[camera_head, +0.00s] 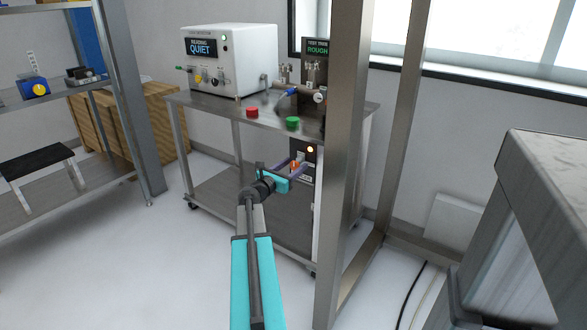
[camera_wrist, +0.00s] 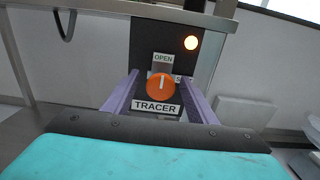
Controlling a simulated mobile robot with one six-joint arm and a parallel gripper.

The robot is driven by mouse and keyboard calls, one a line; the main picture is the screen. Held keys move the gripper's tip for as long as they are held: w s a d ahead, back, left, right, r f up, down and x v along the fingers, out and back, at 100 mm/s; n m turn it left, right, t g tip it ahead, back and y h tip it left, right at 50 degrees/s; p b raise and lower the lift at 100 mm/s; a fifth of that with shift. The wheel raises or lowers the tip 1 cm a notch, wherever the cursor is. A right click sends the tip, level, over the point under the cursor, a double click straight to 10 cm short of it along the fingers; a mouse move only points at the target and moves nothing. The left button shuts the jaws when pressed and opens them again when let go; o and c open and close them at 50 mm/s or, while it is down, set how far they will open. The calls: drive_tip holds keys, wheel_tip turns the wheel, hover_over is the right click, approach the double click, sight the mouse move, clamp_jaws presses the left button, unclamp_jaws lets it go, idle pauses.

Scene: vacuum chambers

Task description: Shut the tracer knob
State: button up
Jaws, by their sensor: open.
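The tracer knob (camera_wrist: 160,86) is a round orange knob with a white line that stands upright, pointing toward the OPEN label (camera_wrist: 163,60). A TRACER label (camera_wrist: 157,107) sits below it on a dark panel (camera_wrist: 150,36). My gripper (camera_wrist: 160,92) is open, with a purple finger on each side of the knob in the wrist view. I cannot tell whether the fingers touch it. In the head view my gripper (camera_head: 296,168) reaches toward the panel beneath the cart top, and the orange knob (camera_head: 295,164) shows small between the fingers.
A lit amber lamp (camera_wrist: 191,43) is above right of the knob. The metal cart (camera_head: 215,108) carries a white detector box (camera_head: 232,60) reading QUIET, a display reading ROUGH (camera_head: 317,48), and red (camera_head: 252,112) and green (camera_head: 292,123) caps. A metal frame post (camera_head: 345,150) stands close right of my arm.

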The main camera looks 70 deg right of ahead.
drive_tip(key=shift+d, duration=0.35)
